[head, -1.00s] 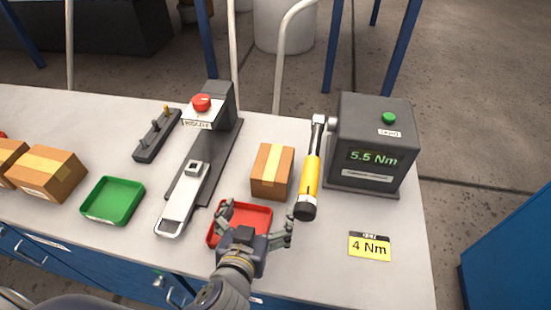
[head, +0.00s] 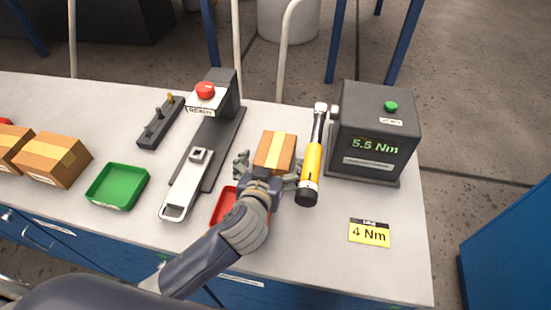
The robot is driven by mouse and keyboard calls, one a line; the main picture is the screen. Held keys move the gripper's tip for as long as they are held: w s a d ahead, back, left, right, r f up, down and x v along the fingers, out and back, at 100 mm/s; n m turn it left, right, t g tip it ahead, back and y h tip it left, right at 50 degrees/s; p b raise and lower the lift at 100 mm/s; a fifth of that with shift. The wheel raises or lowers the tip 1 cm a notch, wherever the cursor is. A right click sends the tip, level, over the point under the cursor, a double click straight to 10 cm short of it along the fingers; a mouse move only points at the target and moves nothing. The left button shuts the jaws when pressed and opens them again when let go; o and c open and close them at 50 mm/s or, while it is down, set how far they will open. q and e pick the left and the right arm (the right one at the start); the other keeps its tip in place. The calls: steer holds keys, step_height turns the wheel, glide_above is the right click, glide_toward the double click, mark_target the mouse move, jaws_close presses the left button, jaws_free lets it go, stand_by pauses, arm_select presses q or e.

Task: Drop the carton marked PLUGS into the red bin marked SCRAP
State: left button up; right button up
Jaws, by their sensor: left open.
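A brown carton (head: 275,149) with a tan tape strip sits on the bench, just left of the yellow torque wrench; I cannot read a marking on it. My left gripper (head: 271,168) is open, with its fingers spread to either side of the carton's near part. The red bin (head: 224,207) lies on the bench in front of the carton, and my gripper and wrist hide much of it, including any label. Two more cartons (head: 55,160) stand at the left of the bench, their markings too small to read. My right gripper is not in view.
A torque wrench (head: 313,160) lies close by the gripper's right finger. A dark tester (head: 372,135) reading 5.5 Nm stands right of it. A green bin (head: 117,187) and a grey fixture (head: 206,150) are to the left. The bench's front right is clear around a yellow card (head: 369,233).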

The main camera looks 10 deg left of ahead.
mark_target(276, 153)
arm_select(q)
steer(key=b+x, duration=0.1)
steer(key=x, duration=0.3)
steer(key=shift+w+r, duration=0.15)
steer(key=shift+w, duration=0.1)
steer(key=shift+s, duration=0.1)
steer(key=c, duration=1.7)
steer(key=shift+r, duration=0.1)
steer(key=shift+c, duration=1)
steer(key=shift+r, duration=0.15)
